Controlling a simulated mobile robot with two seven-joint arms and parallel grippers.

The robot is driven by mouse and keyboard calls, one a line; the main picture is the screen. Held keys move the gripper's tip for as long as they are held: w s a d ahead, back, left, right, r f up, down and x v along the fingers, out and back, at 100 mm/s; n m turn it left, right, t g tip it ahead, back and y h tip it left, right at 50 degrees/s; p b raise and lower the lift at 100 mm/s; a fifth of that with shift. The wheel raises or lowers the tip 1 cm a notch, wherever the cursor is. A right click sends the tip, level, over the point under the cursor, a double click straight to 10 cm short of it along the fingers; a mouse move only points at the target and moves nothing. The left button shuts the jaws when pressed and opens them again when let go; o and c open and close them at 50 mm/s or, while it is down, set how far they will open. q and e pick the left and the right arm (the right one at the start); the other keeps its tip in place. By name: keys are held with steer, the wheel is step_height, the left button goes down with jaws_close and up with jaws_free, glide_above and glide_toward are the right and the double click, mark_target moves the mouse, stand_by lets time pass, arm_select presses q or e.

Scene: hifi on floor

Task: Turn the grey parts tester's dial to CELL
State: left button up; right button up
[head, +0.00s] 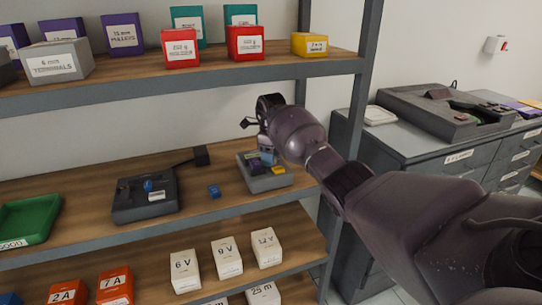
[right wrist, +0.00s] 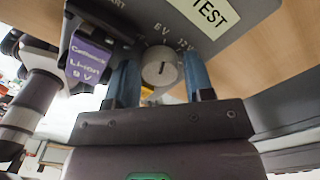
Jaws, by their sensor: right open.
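The grey parts tester (head: 268,183) sits on the middle shelf at its right end. In the right wrist view the tester's grey face (right wrist: 220,18) fills the top, with a TEST label and printed 6 V and 12 V marks. Its round silver dial (right wrist: 160,68) has a dark pointer line, near vertical in the picture. CELL is not readable. My right gripper (right wrist: 160,84) is open, its blue fingers on either side of the dial; contact cannot be told. In the head view the right gripper (head: 267,157) is at the tester, partly hidden by my wrist. My left gripper is not in view.
A purple battery block (right wrist: 88,58) is at the tester's left in the wrist view. A dark device (head: 145,198) with a blue knob, a small blue block (head: 214,191) and a green tray (head: 27,219) share the shelf. Boxes stand above and below. A grey cabinet (head: 420,150) is right.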

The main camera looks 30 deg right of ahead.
steer(key=c, duration=0.6)
steer(key=shift+c, duration=0.2)
stand_by(0.6)
steer(key=o, duration=0.6)
steer(key=shift+o, duration=0.2)
steer(key=shift+r, duration=0.1)
steer(key=shift+r, duration=3.7)
